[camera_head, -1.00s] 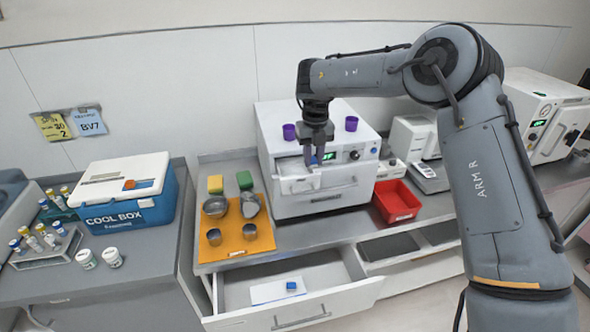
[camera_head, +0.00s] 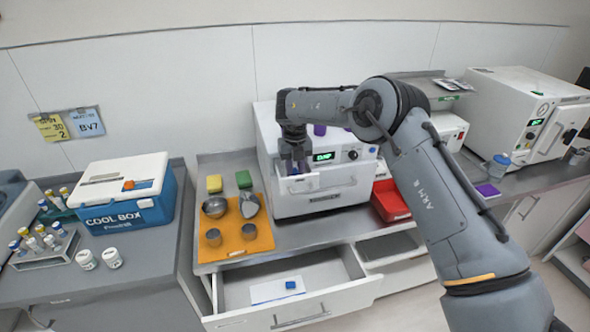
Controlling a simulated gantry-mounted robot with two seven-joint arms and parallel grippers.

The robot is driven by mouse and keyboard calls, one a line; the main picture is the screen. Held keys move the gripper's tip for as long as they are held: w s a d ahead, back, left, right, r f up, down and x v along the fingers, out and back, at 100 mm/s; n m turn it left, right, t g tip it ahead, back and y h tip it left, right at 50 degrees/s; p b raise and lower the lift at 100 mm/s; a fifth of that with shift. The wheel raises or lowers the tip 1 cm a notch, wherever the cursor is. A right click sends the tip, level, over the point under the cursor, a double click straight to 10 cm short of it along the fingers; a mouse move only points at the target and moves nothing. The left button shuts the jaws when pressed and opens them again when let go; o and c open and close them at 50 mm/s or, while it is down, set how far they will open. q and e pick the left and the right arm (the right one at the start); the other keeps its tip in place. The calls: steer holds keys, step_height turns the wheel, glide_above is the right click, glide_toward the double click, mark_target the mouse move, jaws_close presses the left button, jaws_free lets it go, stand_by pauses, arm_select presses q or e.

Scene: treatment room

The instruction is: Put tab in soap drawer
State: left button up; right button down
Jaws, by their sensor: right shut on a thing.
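A white machine (camera_head: 322,202) stands on the middle counter, with a small soap drawer (camera_head: 303,186) at the upper left of its front, which looks pulled out. My right gripper (camera_head: 295,170) points down just above that drawer. It is shut on a small tab, mostly hidden by the fingers at this distance. Another small blue tab (camera_head: 291,284) lies on a white sheet (camera_head: 270,290) in the open counter drawer (camera_head: 330,294). My left gripper is out of view.
A red tray (camera_head: 391,208) sits right of the machine. An orange mat (camera_head: 238,240) with metal bowls and cups lies left of it, near yellow and green sponges. A cool box (camera_head: 125,200) is farther left.

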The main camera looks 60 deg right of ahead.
mark_target(295, 172)
steer(key=shift+f, duration=0.2)
steer(key=c, duration=0.9)
jaws_free()
steer(key=shift+r, duration=0.15)
steer(key=shift+r, duration=0.3)
step_height(295, 172, up, 6)
steer(key=shift+f, duration=0.15)
step_height(295, 172, up, 6)
steer(key=p, duration=0.4)
steer(key=shift+f, duration=0.2)
